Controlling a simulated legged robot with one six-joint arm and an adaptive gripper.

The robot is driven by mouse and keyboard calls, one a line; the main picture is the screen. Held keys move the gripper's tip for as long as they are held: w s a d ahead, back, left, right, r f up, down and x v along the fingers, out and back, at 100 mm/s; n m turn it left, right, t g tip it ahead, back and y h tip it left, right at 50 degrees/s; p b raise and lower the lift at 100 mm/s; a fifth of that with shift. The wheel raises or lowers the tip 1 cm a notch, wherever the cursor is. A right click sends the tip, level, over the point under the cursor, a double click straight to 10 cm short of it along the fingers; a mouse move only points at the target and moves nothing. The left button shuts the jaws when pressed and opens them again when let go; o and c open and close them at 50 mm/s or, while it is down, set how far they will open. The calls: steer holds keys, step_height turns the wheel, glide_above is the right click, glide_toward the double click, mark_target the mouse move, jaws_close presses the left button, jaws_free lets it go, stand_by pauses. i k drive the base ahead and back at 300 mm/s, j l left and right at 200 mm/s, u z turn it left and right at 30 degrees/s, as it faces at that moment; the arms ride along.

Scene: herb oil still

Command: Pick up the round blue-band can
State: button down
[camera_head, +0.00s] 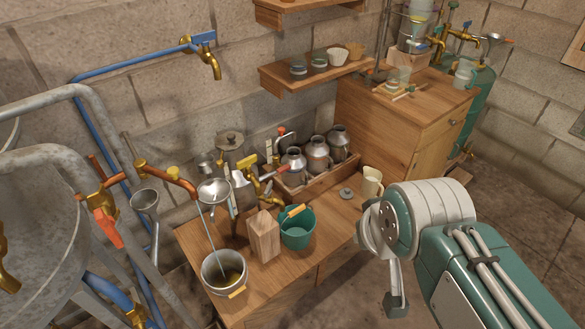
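I cannot make out a blue band on any can. Several metal cans with narrow necks stand in a wooden crate (303,196) at the back of the bench; one of them is the can (318,155) in the middle. A lidded metal pot (230,148) stands left of them against the wall. My arm comes in from the lower right, and my gripper (391,272) hangs in front of the bench's right end, apart from the cans. One dark finger part shows; the rest is hidden or unclear. I see nothing held in it.
On the wooden bench (335,225) stand a green bucket (298,236), a wooden block (263,238), a metal pot (223,272) and a cream mug (372,183). A brass tap and funnel stand close before the crate. A shelf (305,74) with small jars hangs above. A large metal vessel stands left.

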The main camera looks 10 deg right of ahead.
mark_target(297, 176)
steer(key=i+l+u, duration=0.15)
steer(key=l, duration=0.2)
steer(key=i+l+u, duration=0.35)
steer(key=l, duration=0.4)
steer(key=i+l+u, duration=0.15)
steer(key=l, duration=0.25)
steer(key=i+l+u, duration=0.2)
steer(key=l, duration=0.2)
steer(key=l+u, duration=0.15)
steer(key=l, duration=0.3)
